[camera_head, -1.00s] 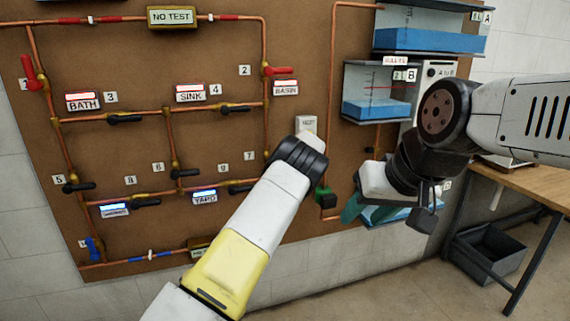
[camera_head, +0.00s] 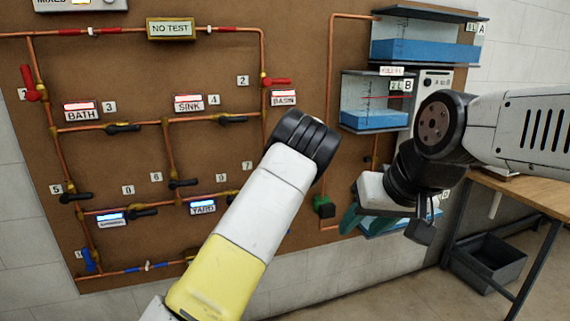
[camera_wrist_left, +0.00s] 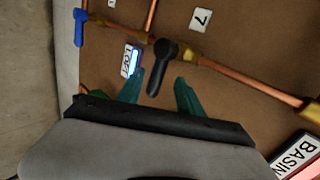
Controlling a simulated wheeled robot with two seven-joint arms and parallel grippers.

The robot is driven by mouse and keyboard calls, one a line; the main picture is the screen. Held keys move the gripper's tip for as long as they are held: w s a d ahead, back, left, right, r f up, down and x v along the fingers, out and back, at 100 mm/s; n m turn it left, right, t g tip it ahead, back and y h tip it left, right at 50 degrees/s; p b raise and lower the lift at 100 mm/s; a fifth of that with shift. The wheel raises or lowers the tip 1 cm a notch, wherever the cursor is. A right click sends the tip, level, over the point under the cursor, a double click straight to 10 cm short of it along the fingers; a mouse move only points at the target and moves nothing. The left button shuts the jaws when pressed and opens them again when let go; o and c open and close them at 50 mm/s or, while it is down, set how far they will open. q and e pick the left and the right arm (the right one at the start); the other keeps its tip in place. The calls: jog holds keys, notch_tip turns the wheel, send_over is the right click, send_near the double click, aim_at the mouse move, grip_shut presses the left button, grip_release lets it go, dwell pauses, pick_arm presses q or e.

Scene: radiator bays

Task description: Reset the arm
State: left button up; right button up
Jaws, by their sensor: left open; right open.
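My left arm (camera_head: 240,235), white with a yellow band, reaches up from the bottom in front of the pipe board. Its gripper is hidden in the head view. In the left wrist view, the green fingers of my left gripper (camera_wrist_left: 160,90) are spread. A black valve handle (camera_wrist_left: 157,72) shows between them in the picture; I cannot tell whether they touch it. My right arm (camera_head: 525,125) comes in from the right. My right gripper (camera_head: 364,220) hangs beside the board's right side below the tanks, with teal fingers partly visible, apart and empty.
The brown board (camera_head: 140,80) carries copper pipes, red, blue and black valve handles, and lit labels. Blue-water tanks (camera_head: 425,45) are mounted at the right. A wooden table (camera_head: 530,188) stands at the right, with a grey bin (camera_head: 488,262) below it. Some floor is clear.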

pick_arm(q)
jog(key=s+a+r+n+g+h, duration=0.1)
jog(key=s+a+r+n+g, duration=0.1)
jog(key=s+a+r+n, duration=0.45)
jog(key=s+a+r+n+g+h, duration=0.2)
jog(key=s+a+r, duration=0.1)
jog(key=s+a, duration=0.75)
jog(key=s+d+r+n+h, duration=0.1)
jog(key=s+n, duration=0.1)
jog(key=s, duration=1.6)
jog(key=s+d+r+n+h, duration=0.1)
jog(key=s+d+n, duration=0.1)
jog(key=s, duration=1.7)
jog(key=shift+s+r+h, duration=0.15)
jog(key=shift+s+h, duration=0.1)
jog(key=shift+h, duration=0.15)
jog(key=shift+a, duration=0.1)
